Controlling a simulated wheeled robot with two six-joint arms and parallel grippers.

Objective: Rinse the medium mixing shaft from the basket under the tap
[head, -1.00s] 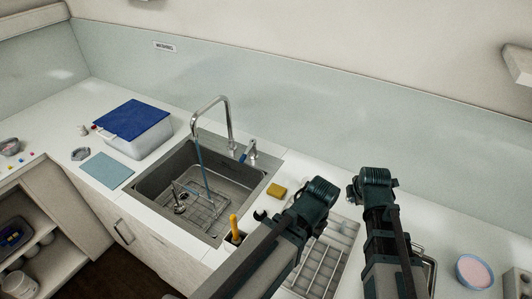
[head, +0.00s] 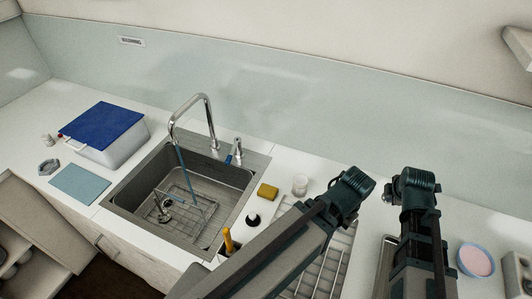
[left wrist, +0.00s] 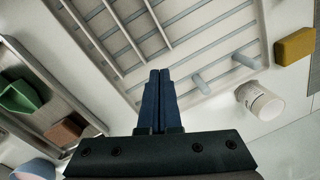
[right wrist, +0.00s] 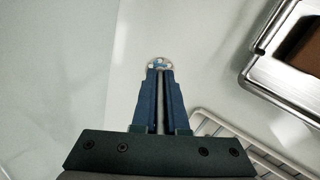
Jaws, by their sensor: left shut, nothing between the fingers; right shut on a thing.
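In the head view a wire basket (head: 205,222) lies in the steel sink (head: 239,180), with small metal parts (head: 163,207) standing at its left side. The curved tap (head: 210,122) rises behind the sink, and a thin blue line runs down from its spout into the sink. My right gripper (right wrist: 160,72) is shut on a slim grey rod with a round silvery end (right wrist: 159,63); I cannot tell which shaft it is. In the head view its fingers are hidden behind my wrist. My left gripper (left wrist: 157,75) is shut and empty above a white wire rack (left wrist: 205,45).
A yellow sponge (head: 267,191) and a white cup (head: 300,185) stand right of the sink. A blue-lidded tub (head: 103,128) and a light blue mat (head: 80,184) are left of it. A pink-filled bowl (head: 476,260) is far right. A metal tray (right wrist: 275,75) shows in the right wrist view.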

